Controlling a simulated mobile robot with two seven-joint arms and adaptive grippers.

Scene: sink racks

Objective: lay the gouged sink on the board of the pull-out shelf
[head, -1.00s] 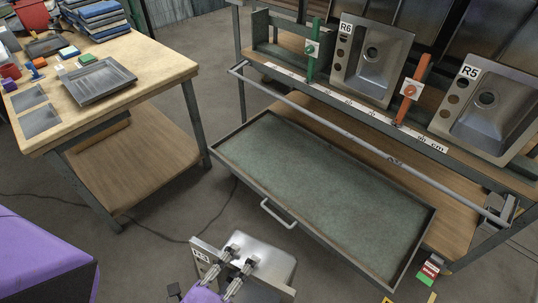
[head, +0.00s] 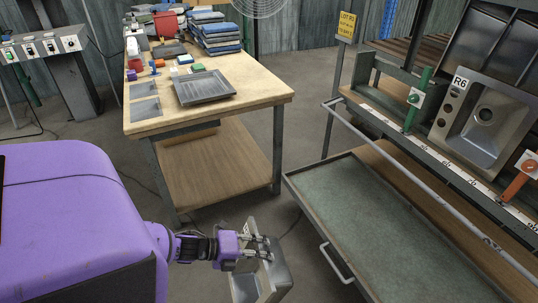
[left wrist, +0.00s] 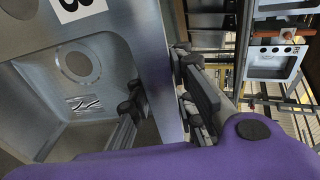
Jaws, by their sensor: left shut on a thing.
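The gouged sink (head: 280,272) is a grey metal basin at the bottom middle of the head view, cut off by the frame edge. In the left wrist view the sink (left wrist: 45,90) shows a drain hole, a partly visible label and bright scratches in its bowl. My left gripper (head: 264,247) is shut on the sink's rim, with fingers on both sides of it. It also shows in the left wrist view (left wrist: 155,85). The pull-out shelf (head: 385,225) has a bare grey-green board and lies right of the held sink. My right gripper is out of view.
A workbench (head: 262,92) with a metal tray (head: 203,88) and stacked blue items stands behind. A rack at right holds sink R6 (head: 483,118), with green (head: 417,98) and orange (head: 521,178) clamps. A grey rail (head: 430,190) runs above the shelf. Floor shows between bench and shelf.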

